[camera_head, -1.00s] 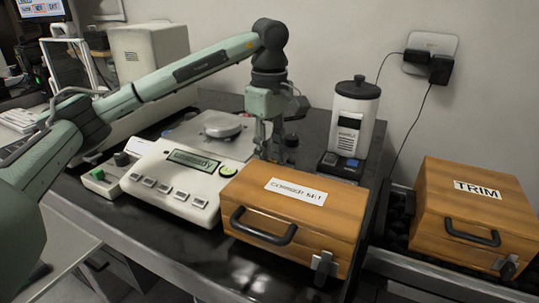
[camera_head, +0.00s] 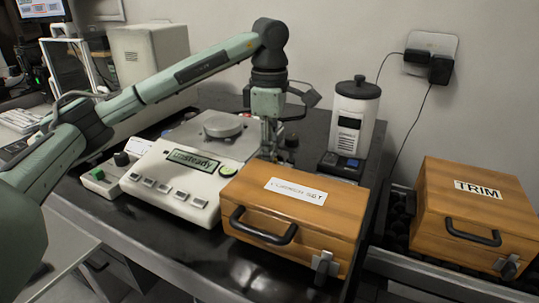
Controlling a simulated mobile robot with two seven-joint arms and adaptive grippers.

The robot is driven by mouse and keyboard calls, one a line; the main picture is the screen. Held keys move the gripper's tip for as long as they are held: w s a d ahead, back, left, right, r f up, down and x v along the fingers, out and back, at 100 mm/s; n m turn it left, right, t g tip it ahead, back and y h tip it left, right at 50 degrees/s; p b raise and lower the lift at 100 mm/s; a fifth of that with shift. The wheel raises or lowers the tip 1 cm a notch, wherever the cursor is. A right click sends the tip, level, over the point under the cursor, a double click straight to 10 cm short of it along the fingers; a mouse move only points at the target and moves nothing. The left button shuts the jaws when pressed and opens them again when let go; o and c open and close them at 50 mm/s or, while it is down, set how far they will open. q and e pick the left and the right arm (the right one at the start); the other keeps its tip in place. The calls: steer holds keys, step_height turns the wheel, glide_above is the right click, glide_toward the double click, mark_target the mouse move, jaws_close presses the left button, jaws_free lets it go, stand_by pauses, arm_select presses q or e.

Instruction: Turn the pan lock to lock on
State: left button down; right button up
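A white balance (camera_head: 178,185) with a display reading "unsteady" stands on the dark table. Its metal weighing pan (camera_head: 222,125) is behind the display. A small side box (camera_head: 104,181) at its left carries a dark knob (camera_head: 121,158) and a green button. A small dark round knob (camera_head: 291,141) shows just right of my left gripper. No label tells which part is the pan lock. My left gripper (camera_head: 269,150) points down right of the pan, behind the wooden box. Its fingertips are partly hidden, so its opening is unclear. My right gripper is out of view.
A wooden box (camera_head: 290,213) with a black handle stands close in front of my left gripper. A white canister (camera_head: 353,115) stands behind to the right. A wooden box marked TRIM (camera_head: 470,215) sits at far right. The front left table edge is clear.

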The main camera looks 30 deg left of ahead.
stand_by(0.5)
arm_select(q)
steer(key=c, duration=1.3)
jaws_free()
steer(key=shift+o, duration=0.6)
